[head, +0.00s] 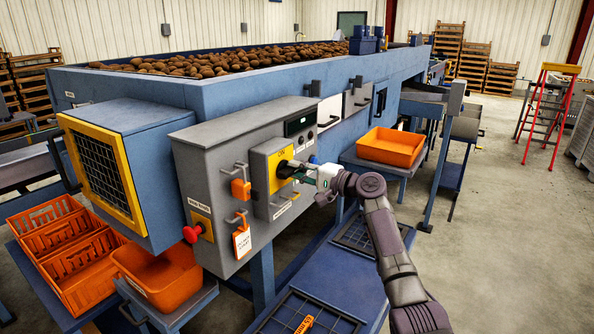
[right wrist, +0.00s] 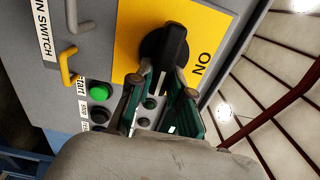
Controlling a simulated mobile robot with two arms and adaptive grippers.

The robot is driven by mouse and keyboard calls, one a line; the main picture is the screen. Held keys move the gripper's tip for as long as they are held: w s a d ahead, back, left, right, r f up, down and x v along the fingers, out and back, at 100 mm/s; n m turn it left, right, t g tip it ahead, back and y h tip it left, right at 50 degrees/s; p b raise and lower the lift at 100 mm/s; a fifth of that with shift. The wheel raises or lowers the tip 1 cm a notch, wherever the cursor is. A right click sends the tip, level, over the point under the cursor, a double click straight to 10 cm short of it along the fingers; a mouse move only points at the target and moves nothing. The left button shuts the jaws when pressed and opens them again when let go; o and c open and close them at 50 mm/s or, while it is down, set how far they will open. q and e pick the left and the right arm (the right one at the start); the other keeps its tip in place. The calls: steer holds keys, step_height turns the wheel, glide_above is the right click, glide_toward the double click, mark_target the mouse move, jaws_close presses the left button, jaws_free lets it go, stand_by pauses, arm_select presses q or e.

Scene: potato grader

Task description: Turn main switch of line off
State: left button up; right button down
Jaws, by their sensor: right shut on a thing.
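The main switch is a black rotary knob (right wrist: 165,45) on a yellow plate (right wrist: 216,25), on the front of the grey control cabinet (head: 205,150). The word ON is printed on the plate, and it stands to the right of the knob in the right wrist view. A label ending in "N SWITCH" (right wrist: 43,30) is beside the plate. My right gripper (head: 294,170) is at the knob, its fingers (right wrist: 164,82) shut on either side of the handle. The fingers hide part of the knob in the head view. My left gripper is not in view.
A red emergency knob (head: 191,234), hanging tags (head: 241,242) and handles stick out from the cabinet. A green button (right wrist: 100,92) is near the fingers. Orange crates (head: 391,147) stand at both sides. The floor at right is clear before a red ladder (head: 546,115).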

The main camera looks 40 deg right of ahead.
steer(key=c, duration=1.1)
jaws_free()
steer(key=v, duration=1.2)
steer(key=shift+d+f, duration=0.1)
